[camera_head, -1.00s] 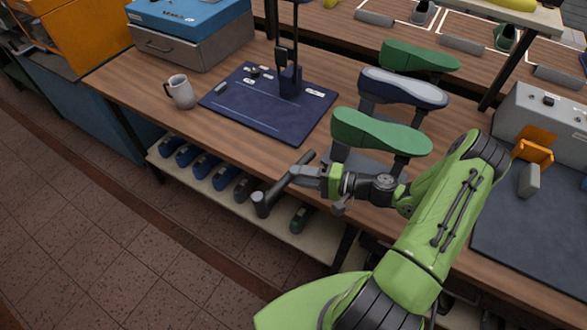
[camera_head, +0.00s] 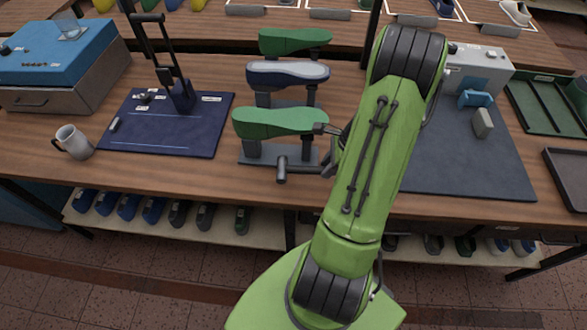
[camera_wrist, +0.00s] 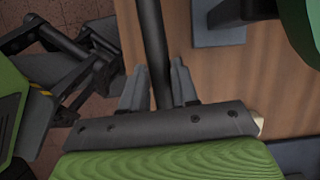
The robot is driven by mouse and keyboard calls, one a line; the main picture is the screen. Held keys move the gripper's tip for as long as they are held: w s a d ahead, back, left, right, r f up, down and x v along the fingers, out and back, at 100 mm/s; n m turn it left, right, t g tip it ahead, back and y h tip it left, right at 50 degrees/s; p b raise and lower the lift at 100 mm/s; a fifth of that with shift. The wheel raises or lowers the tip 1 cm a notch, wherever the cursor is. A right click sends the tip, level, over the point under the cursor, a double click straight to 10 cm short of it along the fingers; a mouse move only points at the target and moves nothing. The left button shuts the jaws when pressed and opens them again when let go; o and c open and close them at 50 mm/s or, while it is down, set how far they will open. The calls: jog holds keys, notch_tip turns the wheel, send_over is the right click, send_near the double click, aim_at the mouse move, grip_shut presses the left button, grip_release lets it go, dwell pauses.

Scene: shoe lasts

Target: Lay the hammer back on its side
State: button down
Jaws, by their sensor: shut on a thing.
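The hammer (camera_head: 282,168) is a dark tool at the front of the wooden bench, just in front of the nearest green shoe last (camera_head: 280,122). Its dark handle stands upright in the wrist view (camera_wrist: 153,35). My gripper (camera_wrist: 155,85) is shut on this handle, with a finger on each side of it. In the head view my green arm hides most of the gripper and part of the hammer. I cannot tell whether the hammer touches the bench.
Three lasts stand on supports just behind the hammer. A dark blue mat (camera_head: 165,146) with a black upright device and a mug (camera_head: 74,142) are to the left. A grey mat (camera_head: 470,160) and a grey box (camera_head: 478,72) are to the right. Shoes fill the shelf (camera_head: 220,230) below.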

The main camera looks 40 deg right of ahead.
jog(key=shift+s+d+r+m, duration=0.25)
jog(key=shift+s+d+m, duration=0.05)
jog(key=shift+s+d, duration=0.05)
jog(key=shift+f, duration=0.1)
notch_tip(320, 180, down, 7)
jog(key=b, duration=0.6)
jog(key=shift+f, duration=0.15)
jog(key=c, duration=0.8)
grip_release()
jog(key=p+v, duration=0.3)
jog(key=v, duration=1.3)
